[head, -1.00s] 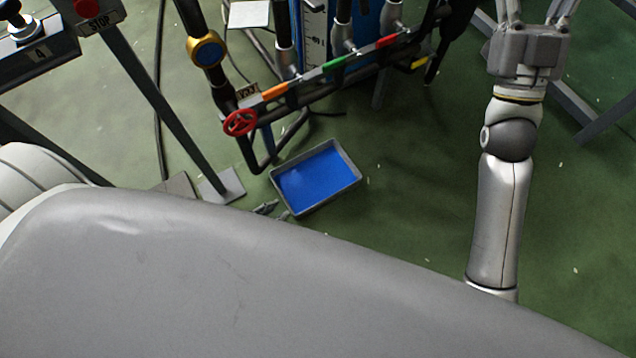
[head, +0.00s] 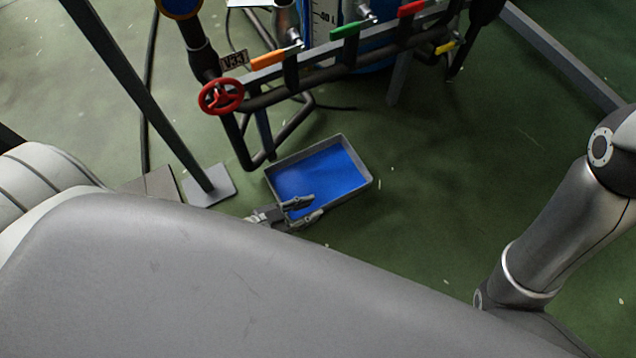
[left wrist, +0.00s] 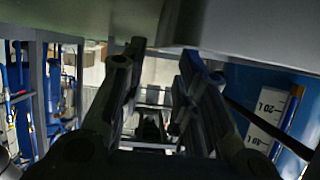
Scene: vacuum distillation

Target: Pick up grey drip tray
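The grey drip tray (head: 369,165) is a shallow rectangular tray with a blue inside, low down in the middle of the head view. My left gripper (head: 315,206) reaches in from the left at the tray's near edge. Its two fingers are apart and overlap the near left corner in the picture. I cannot tell whether they touch the tray. In the left wrist view, the fingers (left wrist: 162,52) are spread with nothing seen between them. A grey surface crosses the top of that view; I cannot tell whether it is the tray. My right gripper is out of view.
Pipework with a red handwheel (head: 221,97) and coloured valve handles stands just behind the tray. A slanted grey post (head: 140,90) on a foot plate (head: 209,187) is left of the tray. Green floor (head: 440,200) is clear to the right.

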